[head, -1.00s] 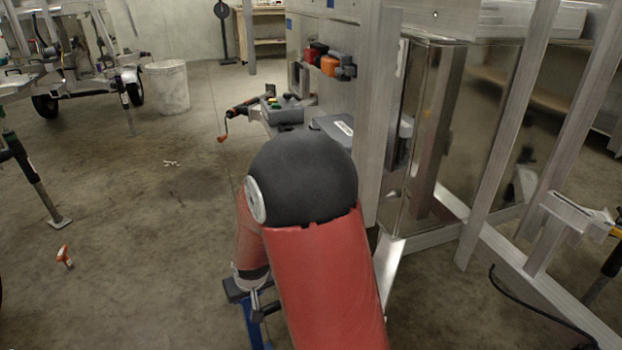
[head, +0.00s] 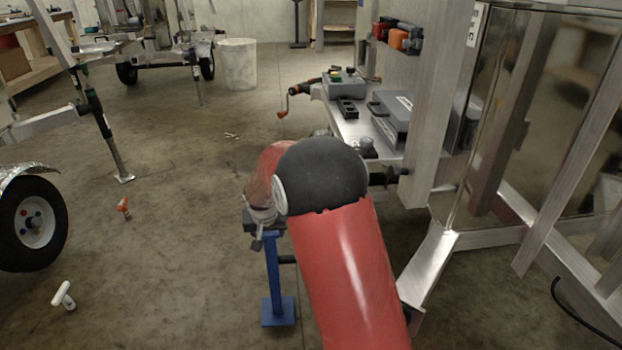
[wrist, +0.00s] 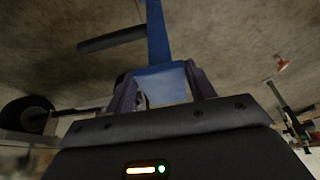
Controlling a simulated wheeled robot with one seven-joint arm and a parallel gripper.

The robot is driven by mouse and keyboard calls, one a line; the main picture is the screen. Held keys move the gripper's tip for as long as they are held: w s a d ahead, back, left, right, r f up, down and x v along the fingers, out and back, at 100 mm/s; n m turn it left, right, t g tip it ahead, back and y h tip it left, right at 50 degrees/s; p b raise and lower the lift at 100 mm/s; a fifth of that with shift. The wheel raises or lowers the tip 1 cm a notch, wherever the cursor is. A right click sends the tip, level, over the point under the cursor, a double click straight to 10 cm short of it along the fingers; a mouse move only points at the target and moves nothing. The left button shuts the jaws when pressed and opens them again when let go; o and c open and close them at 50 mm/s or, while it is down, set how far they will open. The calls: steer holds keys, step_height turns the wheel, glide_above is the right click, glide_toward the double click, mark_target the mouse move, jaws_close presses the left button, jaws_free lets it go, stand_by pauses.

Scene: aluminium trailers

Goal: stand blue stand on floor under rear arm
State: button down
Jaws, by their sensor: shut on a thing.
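The blue stand (head: 272,275) is a blue post with a square blue base plate. In the head view it is upright, low over or on the floor, to the left of the trailer frame; I cannot tell whether the plate touches the floor. My gripper (head: 262,222) is at the top of the post, partly hidden by my red arm. In the wrist view my gripper (wrist: 160,88) has its two fingers around the blue stand (wrist: 157,35), with a dark padded handle sticking out to the left. The rear arm is not clearly identifiable.
The aluminium trailer frame (head: 430,270) stands close on the right, with a grey toolbox (head: 388,120) on its shelf. A trailer wheel (head: 33,222) is at the left.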

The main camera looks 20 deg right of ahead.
steer(key=s+d+f+p, duration=0.1)
steer(key=d, duration=0.7)
steer(key=s+d+f+p, duration=0.1)
steer(key=s+d+f, duration=0.1)
steer(key=d, duration=0.7)
steer(key=shift+d, duration=0.2)
steer(key=shift+f, duration=0.1)
steer(key=c, duration=0.5)
jaws_free()
steer(key=shift+s+f, duration=0.2)
steer(key=shift+s, duration=0.05)
